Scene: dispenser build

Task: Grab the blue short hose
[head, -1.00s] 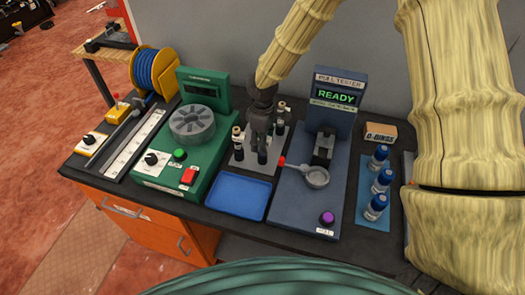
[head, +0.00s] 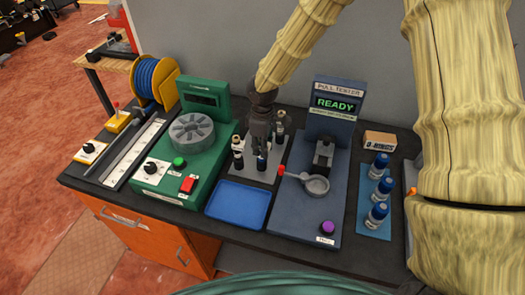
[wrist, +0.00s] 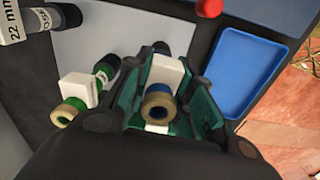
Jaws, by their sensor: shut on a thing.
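The blue short hose (wrist: 158,88) shows in the wrist view between my gripper's green-lined fingers. It has a white block on it and a tan ring at its near end. My gripper (wrist: 165,104) is shut on it. In the head view my gripper (head: 261,143) is over the grey rack plate (head: 238,172), and a small blue part of the hose (head: 262,164) shows just below the fingers. Whether the hose is clear of the plate cannot be told. The fingers hide part of it.
A green-banded piece (wrist: 101,75) with a white block and tan ring stands beside my gripper, with other dark-capped pieces near. A blue tray (head: 238,204) lies in front. The green machine (head: 185,155) is left, the pull tester (head: 290,215) right, with several blue-capped bottles (head: 382,187) beyond.

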